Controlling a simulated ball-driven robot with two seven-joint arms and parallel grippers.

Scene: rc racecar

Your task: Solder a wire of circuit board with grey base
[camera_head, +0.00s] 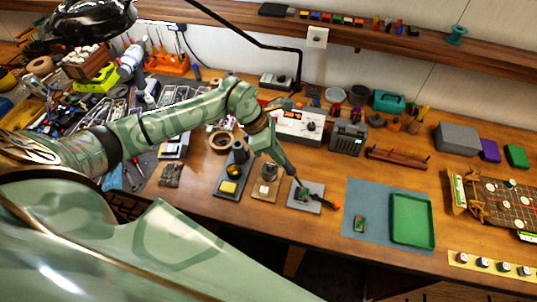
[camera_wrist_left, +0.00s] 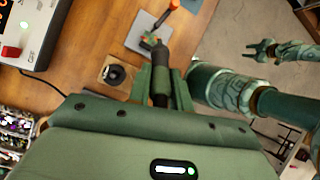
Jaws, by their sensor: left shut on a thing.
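The small green circuit board (camera_head: 304,194) lies on a light grey base (camera_head: 316,188) near the table's front edge. It also shows at the top of the left wrist view (camera_wrist_left: 149,42). My left gripper (camera_head: 278,153) is shut on a dark soldering iron (camera_head: 290,169), which points down at the board. In the left wrist view the iron (camera_wrist_left: 160,60) stands between the fingers with its tip end at the board. I cannot tell whether the tip touches it. An orange-ended piece (camera_head: 335,205) lies at the base's right edge. My right gripper (camera_wrist_left: 262,49) is open and empty, away from the table.
A round stand on a wooden base (camera_head: 265,188) and a dark tray with a yellow sponge (camera_head: 228,187) sit left of the board. A blue mat (camera_head: 375,190) with a green tray (camera_head: 398,240) and another board (camera_head: 360,224) lies right. The soldering station (camera_head: 290,122) stands behind.

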